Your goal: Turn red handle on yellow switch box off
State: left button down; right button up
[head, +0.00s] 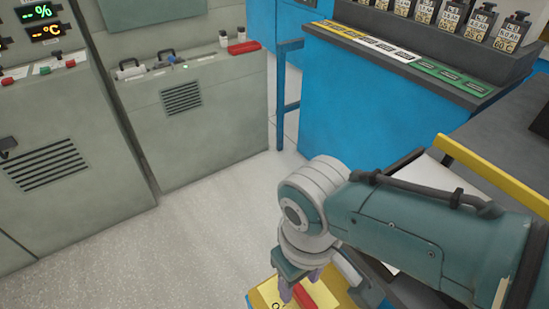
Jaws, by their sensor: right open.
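The yellow switch box (265,294) is at the bottom edge of the head view, right of centre, and is cut off by the frame. Its red handle (322,293) shows as a small strip on the top face, partly hidden by my right gripper. My right gripper (299,285) points down over the box, with its two purple fingers apart. The fingers are close to the handle; I cannot tell whether they touch it. The handle's full position is hidden. My left gripper is not in view.
A blue counter (375,105) with labelled batteries (450,18) stands behind. A yellow rail (490,172) edges a dark surface at right. Grey-green cabinets (200,115) stand at left, one with a red block (244,47) on top. Open floor (190,235) lies between.

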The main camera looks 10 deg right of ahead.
aim_at(299, 290)
notch_tip(299, 290, up, 8)
jog(key=p, duration=0.3)
jog(key=shift+s, duration=0.1)
